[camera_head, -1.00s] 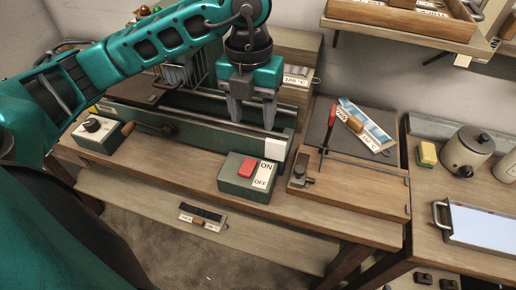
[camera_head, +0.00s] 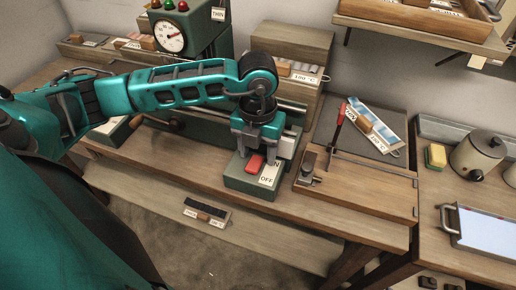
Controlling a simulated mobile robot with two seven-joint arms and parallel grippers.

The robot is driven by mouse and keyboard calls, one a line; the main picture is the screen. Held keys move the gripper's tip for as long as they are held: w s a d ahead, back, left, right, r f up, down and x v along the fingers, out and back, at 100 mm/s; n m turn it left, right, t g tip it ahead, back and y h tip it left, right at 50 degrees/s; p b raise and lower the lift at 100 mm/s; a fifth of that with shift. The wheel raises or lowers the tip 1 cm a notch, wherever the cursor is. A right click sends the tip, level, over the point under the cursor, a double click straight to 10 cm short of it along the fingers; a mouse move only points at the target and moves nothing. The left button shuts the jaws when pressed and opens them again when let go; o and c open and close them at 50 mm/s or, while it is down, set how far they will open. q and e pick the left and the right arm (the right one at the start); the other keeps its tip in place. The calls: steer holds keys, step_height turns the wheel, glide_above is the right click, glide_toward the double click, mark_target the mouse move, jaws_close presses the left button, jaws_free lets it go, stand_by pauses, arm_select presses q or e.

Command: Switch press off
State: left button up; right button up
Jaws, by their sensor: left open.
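The green switch box (camera_head: 246,182) stands near the front edge of the wooden bench. It has a red rocker (camera_head: 255,164) on top and a white ON/OFF label (camera_head: 268,176). "OFF" is readable, while part of "ON" is covered. My left gripper (camera_head: 256,152) is open and empty, pointing down just above and behind the red rocker. Whether a fingertip touches the box, I cannot tell. A green machine (camera_head: 196,40) with a round dial and coloured lamps stands at the back left. My right gripper is out of view.
A wooden board (camera_head: 362,188) with a red-handled lever (camera_head: 338,125) lies right of the switch box. A wooden cabinet (camera_head: 292,45) stands behind my gripper. A kettle-like pot (camera_head: 476,153) and a yellow sponge (camera_head: 436,156) are at the right.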

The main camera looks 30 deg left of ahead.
arm_select(q)
steer(key=shift+c, duration=0.2)
jaws_close()
steer(key=t+b, duration=0.1)
steer(key=b, duration=0.1)
steer(key=t+b, duration=0.2)
steer(key=b, duration=0.1)
steer(key=shift+s+d+f+y, duration=0.15)
steer(key=shift+s+y, duration=0.25)
steer(key=shift+t+b, duration=0.3)
steer(key=shift+b, duration=0.2)
steer(key=shift+s+r+b, duration=0.1)
steer(key=shift+r+b, duration=0.1)
steer(key=shift+b, duration=0.1)
steer(key=shift+r, duration=0.2)
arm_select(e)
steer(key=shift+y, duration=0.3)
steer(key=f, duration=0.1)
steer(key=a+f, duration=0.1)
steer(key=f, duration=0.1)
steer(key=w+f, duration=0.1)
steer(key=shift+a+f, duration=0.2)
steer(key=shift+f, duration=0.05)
